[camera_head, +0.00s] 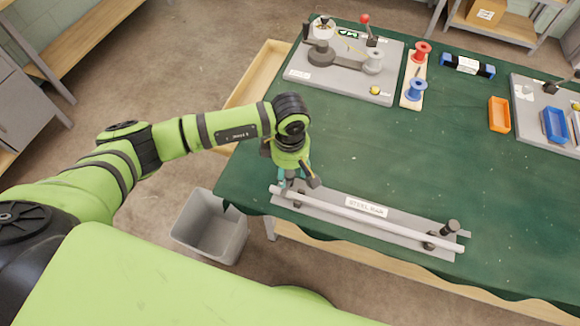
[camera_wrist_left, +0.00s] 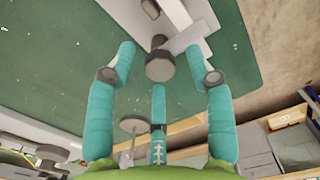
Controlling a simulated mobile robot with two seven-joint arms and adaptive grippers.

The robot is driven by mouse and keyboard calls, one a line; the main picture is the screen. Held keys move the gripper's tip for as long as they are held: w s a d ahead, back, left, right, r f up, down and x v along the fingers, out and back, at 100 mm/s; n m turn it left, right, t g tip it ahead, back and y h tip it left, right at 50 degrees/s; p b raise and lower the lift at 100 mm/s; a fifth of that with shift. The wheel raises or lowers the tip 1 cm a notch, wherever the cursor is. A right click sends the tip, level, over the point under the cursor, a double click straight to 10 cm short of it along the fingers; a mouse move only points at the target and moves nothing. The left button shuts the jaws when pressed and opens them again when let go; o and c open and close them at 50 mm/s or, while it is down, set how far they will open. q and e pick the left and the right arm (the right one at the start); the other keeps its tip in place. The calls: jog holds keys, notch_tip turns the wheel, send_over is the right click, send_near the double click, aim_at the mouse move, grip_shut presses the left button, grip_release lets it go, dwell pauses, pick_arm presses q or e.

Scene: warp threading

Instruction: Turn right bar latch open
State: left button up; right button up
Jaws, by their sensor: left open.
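A long pale bar (camera_head: 345,214) lies along a grey base plate (camera_head: 402,217) with a white label, at the table's near edge. At its right end in the head view stands a latch with a dark round knob (camera_head: 449,227). My left gripper (camera_head: 293,182) is over the bar's left end and partly hides the fitting there. In the left wrist view the teal fingers of my left gripper (camera_wrist_left: 168,78) are spread, with a dark grey knob (camera_wrist_left: 160,67) between the fingertips. Contact with the knob cannot be told. My right gripper is not in view.
The green table (camera_head: 350,150) is clear behind the bar. A grey fixture plate (camera_head: 345,75), red spool (camera_head: 421,52), blue spool (camera_head: 416,90) and orange tray (camera_head: 499,115) stand farther back. A grey bin (camera_head: 212,226) stands on the floor at the table's left corner.

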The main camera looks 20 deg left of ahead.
pick_arm(q)
grip_shut()
